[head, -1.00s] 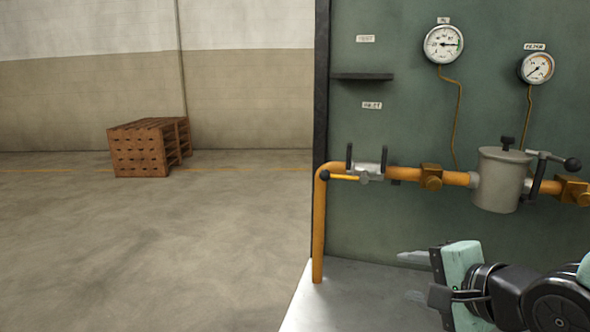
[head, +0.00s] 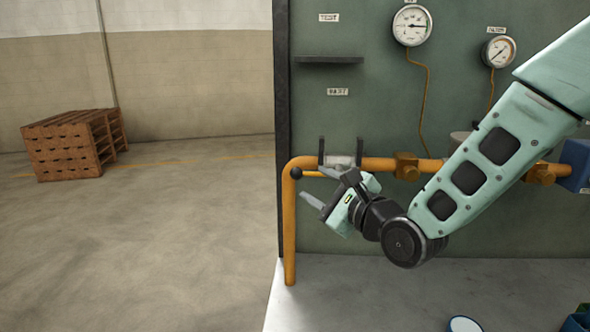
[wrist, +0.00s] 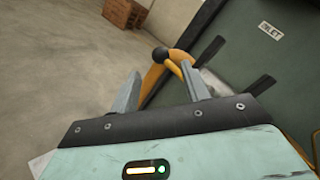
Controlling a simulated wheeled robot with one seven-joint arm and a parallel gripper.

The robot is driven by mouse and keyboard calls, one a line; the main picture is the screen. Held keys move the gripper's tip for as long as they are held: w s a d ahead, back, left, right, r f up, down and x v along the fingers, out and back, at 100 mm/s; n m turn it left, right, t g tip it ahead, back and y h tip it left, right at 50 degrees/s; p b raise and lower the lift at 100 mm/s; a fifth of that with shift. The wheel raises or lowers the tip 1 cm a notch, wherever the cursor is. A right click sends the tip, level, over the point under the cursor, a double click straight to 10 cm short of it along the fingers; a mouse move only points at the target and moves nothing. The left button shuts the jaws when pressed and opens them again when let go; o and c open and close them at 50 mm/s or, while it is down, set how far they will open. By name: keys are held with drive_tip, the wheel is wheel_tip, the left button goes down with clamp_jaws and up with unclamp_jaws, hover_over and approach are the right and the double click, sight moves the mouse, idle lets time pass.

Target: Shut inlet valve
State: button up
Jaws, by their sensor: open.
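The inlet valve sits at the left end of the orange pipe, its grey body (head: 341,160) between two upright black brackets. Its yellow lever (head: 313,174) lies along the pipe, pointing left, with a black ball knob (head: 297,173) at its end. My gripper (head: 314,184) is open and empty just in front of and below the lever. In the wrist view my gripper (wrist: 161,70) has its fingers spread, with the knob (wrist: 160,55) showing beyond and between the tips. I cannot tell whether a finger touches the lever; part of it and of the valve body is hidden behind my gripper.
The orange pipe (head: 289,235) bends down at the panel's left edge. A label (head: 338,92) and a dark shelf (head: 328,59) are above the valve. Two gauges hang at upper right, one a white gauge (head: 412,26). A wooden pallet stack (head: 70,150) stands far left; the floor between is clear.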

sight(300, 175)
drive_tip(key=p+x, duration=0.1)
drive_tip(key=x, duration=0.7)
drive_tip(key=shift+w+a+p, duration=0.2)
drive_tip(key=shift+p, duration=0.15)
clamp_jaws()
